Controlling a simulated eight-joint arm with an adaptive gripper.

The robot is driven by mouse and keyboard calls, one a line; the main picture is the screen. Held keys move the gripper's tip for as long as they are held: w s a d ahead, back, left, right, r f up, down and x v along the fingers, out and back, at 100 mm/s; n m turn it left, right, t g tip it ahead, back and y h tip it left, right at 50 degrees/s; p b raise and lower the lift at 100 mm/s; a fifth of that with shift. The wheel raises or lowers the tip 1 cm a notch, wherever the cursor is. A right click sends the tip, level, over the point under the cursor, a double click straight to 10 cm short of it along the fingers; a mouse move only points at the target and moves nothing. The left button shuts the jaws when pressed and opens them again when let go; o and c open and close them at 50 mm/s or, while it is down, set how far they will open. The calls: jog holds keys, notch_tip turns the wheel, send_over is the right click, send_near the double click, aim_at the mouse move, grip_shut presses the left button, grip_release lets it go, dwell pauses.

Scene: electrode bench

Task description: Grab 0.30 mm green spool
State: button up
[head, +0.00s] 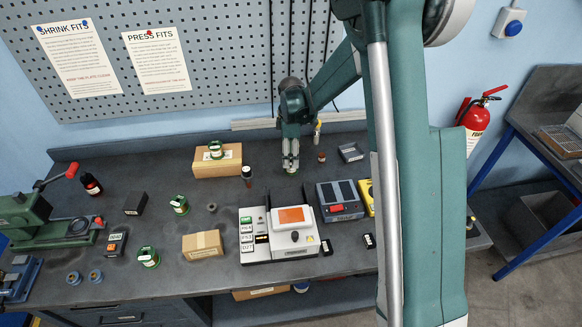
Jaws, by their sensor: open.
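Green-and-white spools show in the head view. One spool (215,149) sits on a cardboard box at the back, one (180,205) on the bench left of centre, and one (148,257) nearer the front. Their labels are too small to read, so I cannot tell which is 0.30 mm. My gripper (290,165) points down over the back middle of the bench, its fingers open. A small green rim (291,173) shows just under the fingertips, mostly hidden by them; I cannot tell whether they touch it.
A white device with an orange screen (291,215) stands in the middle, a grey two-panel unit (338,199) right of it. Cardboard boxes (203,245) (228,166), a dark bottle (247,174) and a green vise-like machine (45,220) surround the spools. My arm hides the bench's right part.

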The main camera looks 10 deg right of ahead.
jog(key=shift+f, duration=0.4)
jog(key=shift+f, duration=2.6)
jog(key=c, duration=1.1)
